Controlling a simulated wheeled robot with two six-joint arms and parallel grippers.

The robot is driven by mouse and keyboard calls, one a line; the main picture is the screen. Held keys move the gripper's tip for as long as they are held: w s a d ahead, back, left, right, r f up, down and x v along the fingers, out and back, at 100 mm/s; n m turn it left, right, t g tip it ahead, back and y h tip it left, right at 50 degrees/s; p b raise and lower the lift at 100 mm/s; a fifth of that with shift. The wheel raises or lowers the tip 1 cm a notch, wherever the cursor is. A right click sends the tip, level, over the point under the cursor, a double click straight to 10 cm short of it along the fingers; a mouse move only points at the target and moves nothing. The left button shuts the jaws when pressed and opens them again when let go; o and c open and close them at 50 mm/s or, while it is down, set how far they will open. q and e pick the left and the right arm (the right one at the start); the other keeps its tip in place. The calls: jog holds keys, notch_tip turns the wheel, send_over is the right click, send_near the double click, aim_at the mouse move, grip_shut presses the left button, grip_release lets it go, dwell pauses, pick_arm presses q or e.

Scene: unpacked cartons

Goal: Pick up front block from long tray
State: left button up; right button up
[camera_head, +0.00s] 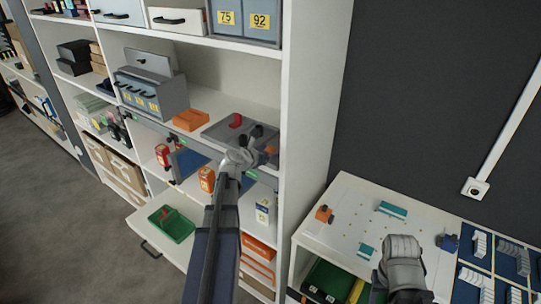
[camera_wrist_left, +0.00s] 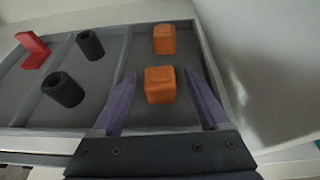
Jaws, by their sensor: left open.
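In the left wrist view, a grey tray (camera_wrist_left: 60,113) has low dividers and a long compartment on its right side. Two orange blocks stand in that compartment: the front block (camera_wrist_left: 160,86) is nearer the gripper and the back block (camera_wrist_left: 164,39) is farther off. My left gripper (camera_wrist_left: 162,80) is open, its purple fingers on either side of the front block with gaps visible. In the head view the tray (camera_head: 215,131) sits on a shelf, and my left gripper (camera_head: 258,153) is over its right end, hiding part of it.
Two black cylinders (camera_wrist_left: 64,89) and a red L-shaped piece (camera_wrist_left: 35,50) stand in the tray's other compartments. The white shelf side panel (camera_head: 312,110) rises close right of the tray. An orange bin (camera_head: 190,120) and grey drawer unit (camera_head: 152,90) stand left.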

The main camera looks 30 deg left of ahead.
pick_arm(q)
jog(key=shift+w+f, duration=0.15)
jog(key=shift+w, duration=0.15)
jog(key=shift+s, duration=0.1)
grip_shut()
